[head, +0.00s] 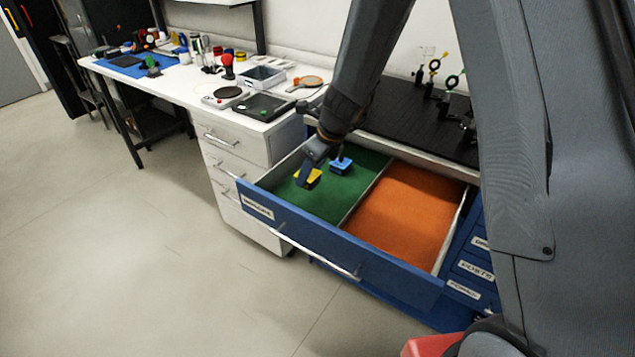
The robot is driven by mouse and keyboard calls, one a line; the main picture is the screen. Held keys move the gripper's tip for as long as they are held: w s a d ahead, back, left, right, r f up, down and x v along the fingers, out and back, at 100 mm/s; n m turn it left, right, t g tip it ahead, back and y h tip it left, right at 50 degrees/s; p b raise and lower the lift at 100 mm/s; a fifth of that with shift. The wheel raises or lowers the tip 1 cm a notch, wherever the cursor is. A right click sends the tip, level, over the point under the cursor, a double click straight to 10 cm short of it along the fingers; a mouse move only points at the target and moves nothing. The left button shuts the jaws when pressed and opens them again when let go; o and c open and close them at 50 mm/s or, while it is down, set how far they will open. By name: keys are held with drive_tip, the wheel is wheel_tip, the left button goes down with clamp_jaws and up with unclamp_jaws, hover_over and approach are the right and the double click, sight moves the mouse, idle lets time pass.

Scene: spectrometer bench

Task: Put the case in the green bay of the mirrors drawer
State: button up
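The blue drawer (300,242) is pulled open; the label on its front is too small to read surely. A divider splits it into a green bay (330,205) on the left and an orange bay (405,212) on the right. My gripper (309,176) points down into the green bay. A small yellow object (314,179), perhaps the case, shows right at the gripper, partly hidden by it. A small blue object (341,167) with a dark top is in the green bay just right of the gripper. Whether the fingers hold the yellow object is unclear.
A white bench (180,93) at left holds a scale (225,95), a grey bin (262,78) and several tools. A black optics board (400,118) with mounts lies behind the drawer. Smaller labelled blue drawers (475,266) are at right. The orange bay looks empty.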

wheel_tip(320, 180, down, 7)
drive_tip(key=shift+f+b, duration=0.15)
drive_tip(key=shift+b, duration=0.2)
drive_tip(key=shift+d, duration=0.1)
drive_tip(key=o, duration=1)
drive_tip(key=shift+f, duration=0.1)
drive_tip(key=shift+o, duration=0.2)
